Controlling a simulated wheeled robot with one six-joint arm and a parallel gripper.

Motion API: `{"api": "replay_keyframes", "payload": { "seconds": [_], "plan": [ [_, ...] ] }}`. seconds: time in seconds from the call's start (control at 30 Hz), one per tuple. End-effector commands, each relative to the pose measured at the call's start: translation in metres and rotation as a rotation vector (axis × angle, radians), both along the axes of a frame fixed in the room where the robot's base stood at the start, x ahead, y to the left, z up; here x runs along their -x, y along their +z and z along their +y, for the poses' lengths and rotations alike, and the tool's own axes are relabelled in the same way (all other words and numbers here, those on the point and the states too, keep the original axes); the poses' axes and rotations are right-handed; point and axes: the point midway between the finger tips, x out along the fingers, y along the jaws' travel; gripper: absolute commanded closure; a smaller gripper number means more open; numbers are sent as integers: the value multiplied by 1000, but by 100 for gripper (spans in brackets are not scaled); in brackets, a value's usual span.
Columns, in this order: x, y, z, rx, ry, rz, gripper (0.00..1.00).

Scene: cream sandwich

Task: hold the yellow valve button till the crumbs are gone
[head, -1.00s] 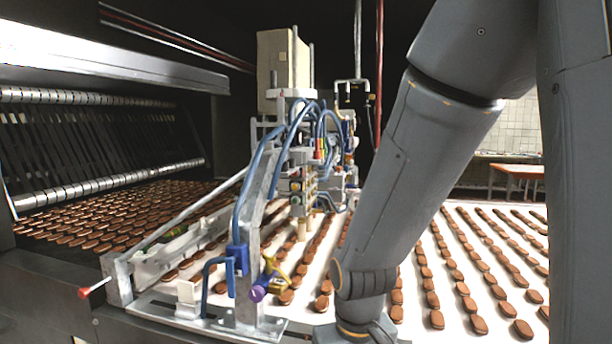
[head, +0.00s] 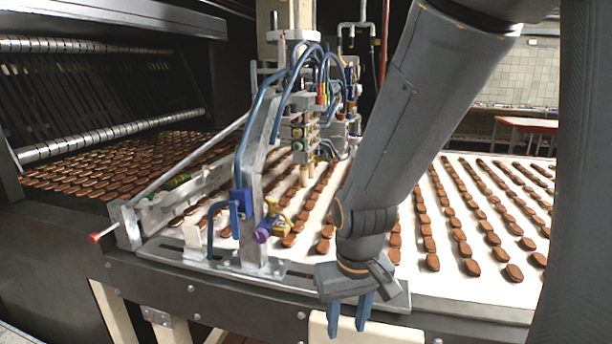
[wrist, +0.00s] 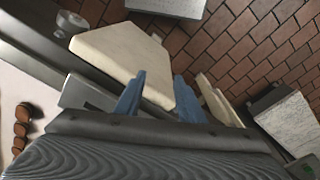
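My gripper (head: 349,316) hangs at the front edge of the conveyor, pointing down, with its two blue fingers apart and nothing between them. In the wrist view the fingers (wrist: 158,97) are also apart and empty. A yellow valve fitting (head: 277,212) with a purple knob (head: 262,236) sits on the metal stand, left of my gripper and above it in the picture. Small coloured buttons, some yellowish, show on the valve block (head: 299,132) farther up; which one is the yellow valve button I cannot tell. I cannot make out crumbs.
Rows of brown biscuits lie on the white belt (head: 447,292) behind and right of my gripper. Blue hoses (head: 250,135) and a red-tipped lever (head: 96,237) stand out at the left. The wrist view shows brick floor (wrist: 225,45) and a pale block (wrist: 118,50) below.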

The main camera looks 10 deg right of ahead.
Motion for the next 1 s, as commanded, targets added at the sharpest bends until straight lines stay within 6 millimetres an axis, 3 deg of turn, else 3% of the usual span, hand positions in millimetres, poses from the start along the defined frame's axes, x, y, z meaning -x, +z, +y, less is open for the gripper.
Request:
{"api": "replay_keyframes", "payload": {
  "seconds": [0.43,0.47,0.67,1.0],
  "plan": [
    [0,0,0,0,0,0,65],
    [0,0,0,0,0,0,66],
    [0,0,0,0,0,0,100],
    [0,0,0,0,0,0,100]
  ]
}}
